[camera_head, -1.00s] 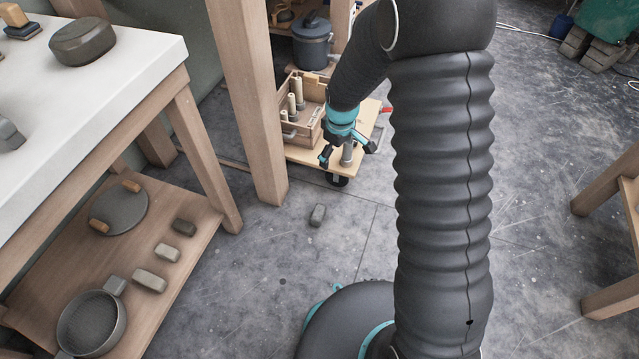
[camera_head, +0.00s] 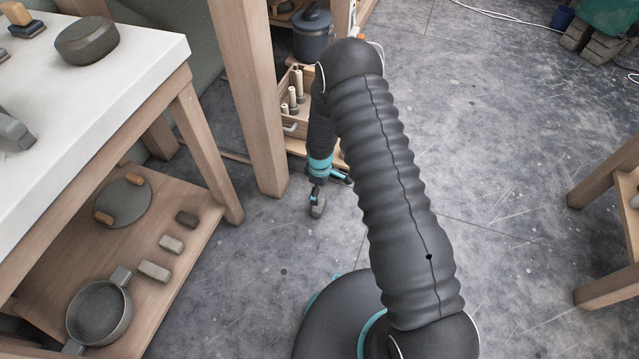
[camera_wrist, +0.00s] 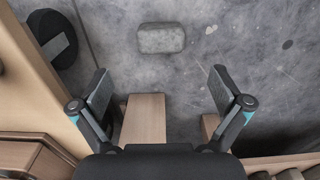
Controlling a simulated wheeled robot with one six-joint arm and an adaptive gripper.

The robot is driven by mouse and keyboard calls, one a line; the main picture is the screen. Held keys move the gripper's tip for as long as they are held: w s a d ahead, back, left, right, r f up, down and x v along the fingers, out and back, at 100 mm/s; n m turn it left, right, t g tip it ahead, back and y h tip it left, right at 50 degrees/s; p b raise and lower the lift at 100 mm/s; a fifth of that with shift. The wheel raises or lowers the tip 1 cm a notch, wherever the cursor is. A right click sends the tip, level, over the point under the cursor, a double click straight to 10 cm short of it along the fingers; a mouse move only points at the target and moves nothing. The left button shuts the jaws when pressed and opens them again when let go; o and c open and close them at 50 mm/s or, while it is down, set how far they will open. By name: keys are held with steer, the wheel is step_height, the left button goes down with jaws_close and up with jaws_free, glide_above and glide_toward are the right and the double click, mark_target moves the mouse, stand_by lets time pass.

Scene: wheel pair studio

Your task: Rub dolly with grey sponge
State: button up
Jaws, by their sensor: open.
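A grey block with rounded edges, which looks like the grey sponge (camera_head: 317,208), lies flat on the floor in the head view. It shows whole at the top middle of the wrist view (camera_wrist: 161,38), ahead of my fingers and apart from them. My gripper (camera_wrist: 160,84) is open and empty, fingers wide apart. In the head view my gripper (camera_head: 329,188) hangs just above the sponge and partly overlaps it. The dolly (camera_head: 296,147), a low wooden board bearing a crate, is largely behind my arm. Its board (camera_wrist: 45,88) and one black wheel show at left in the wrist view.
A wooden post (camera_head: 248,100) stands left of the dolly. A white-topped table (camera_head: 120,75) is at left, its lower shelf (camera_head: 185,300) holding a pan, a round lid and small blocks. A wooden crate (camera_head: 299,72) with pegs sits on the dolly.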

mark_target(320, 204)
step_height(320, 204, down, 10)
steer(key=shift+r, duration=0.1)
stand_by(0.4)
steer(key=c, duration=1.2)
steer(key=shift+r+p, duration=1.25)
steer(key=shift+r, duration=1.75)
